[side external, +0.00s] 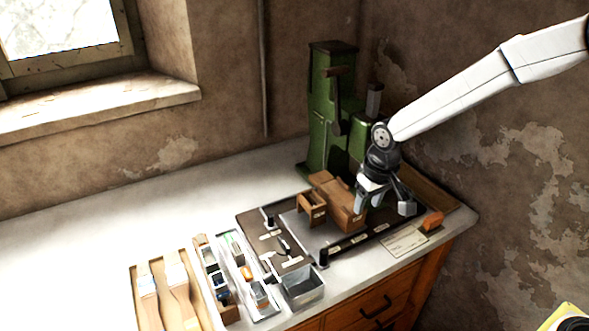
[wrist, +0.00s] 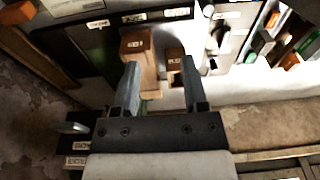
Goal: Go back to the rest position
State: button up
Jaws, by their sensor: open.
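My gripper (side external: 384,204) is open, low over the right part of a dark board, just right of a brown wooden block. In the wrist view my two grey fingers (wrist: 159,66) stand wide apart with nothing held between them. The labelled wooden block (wrist: 139,42) shows beyond them, and a smaller wooden piece (wrist: 175,62) is beside it. I cannot tell whether a finger touches the block. The green press (side external: 330,115) stands upright behind the board, with its lower right part hidden by my arm.
The dark board (side external: 258,222) lies on a pale bench top (side external: 100,235). An orange block (side external: 432,220) and a paper card (side external: 403,242) are near the right edge. A metal bin (side external: 302,287) and trays of small parts (side external: 238,270) are in front. The bench's left is clear.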

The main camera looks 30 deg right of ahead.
jog(key=s+d, duration=0.3)
jog(key=s, duration=0.5)
jog(key=s+d+t, duration=0.1)
jog(key=s+d, duration=0.2)
jog(key=s, duration=0.4)
jog(key=shift+s+d+r, duration=0.2)
jog(key=shift+s+r, duration=0.15)
jog(key=shift+r, duration=0.1)
